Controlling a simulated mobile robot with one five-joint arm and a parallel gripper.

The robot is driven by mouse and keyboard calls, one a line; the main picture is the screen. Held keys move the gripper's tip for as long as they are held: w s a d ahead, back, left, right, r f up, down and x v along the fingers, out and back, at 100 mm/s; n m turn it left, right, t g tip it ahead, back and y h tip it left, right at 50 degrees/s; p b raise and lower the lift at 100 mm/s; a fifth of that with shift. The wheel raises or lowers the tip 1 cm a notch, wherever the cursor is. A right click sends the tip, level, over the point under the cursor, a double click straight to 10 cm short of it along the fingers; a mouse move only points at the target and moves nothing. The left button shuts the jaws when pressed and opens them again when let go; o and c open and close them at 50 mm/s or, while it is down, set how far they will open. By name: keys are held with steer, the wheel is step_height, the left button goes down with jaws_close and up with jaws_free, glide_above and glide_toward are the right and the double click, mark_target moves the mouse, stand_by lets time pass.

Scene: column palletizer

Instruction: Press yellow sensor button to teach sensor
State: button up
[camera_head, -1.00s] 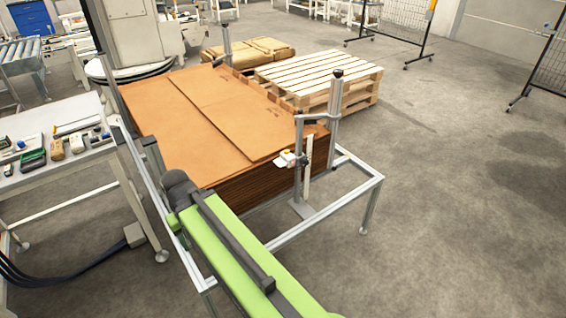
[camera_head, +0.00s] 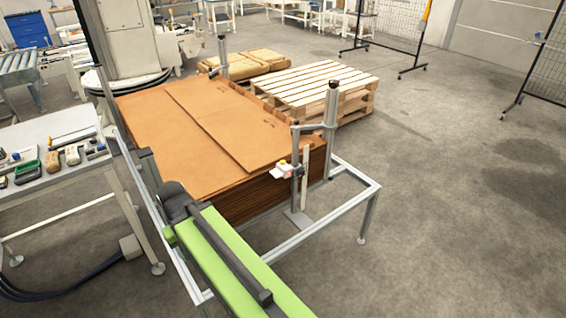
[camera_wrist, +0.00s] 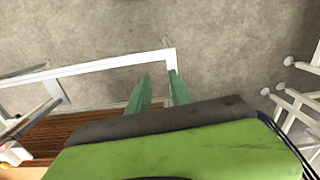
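A small white sensor (camera_head: 284,171) with a yellow button (camera_head: 282,162) on top is mounted on the grey bracket post at the near right corner of the cardboard stack. A reddish spot shows at its right end. In the wrist view my gripper (camera_wrist: 160,76) has two green fingers with a gap between them, pointing toward the metal frame and floor; nothing is held. A yellow and white part at that view's lower left edge may be the sensor, mostly cut off. In the head view my green arm reaches in from the bottom; the gripper itself does not show there.
The cardboard stack (camera_head: 205,130) stands inside a metal frame (camera_head: 335,212) with upright posts. A wooden pallet stack (camera_head: 315,88) lies behind it. A worktable (camera_head: 55,185) with small tools is at left.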

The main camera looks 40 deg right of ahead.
jaws_close()
stand_by(1.3)
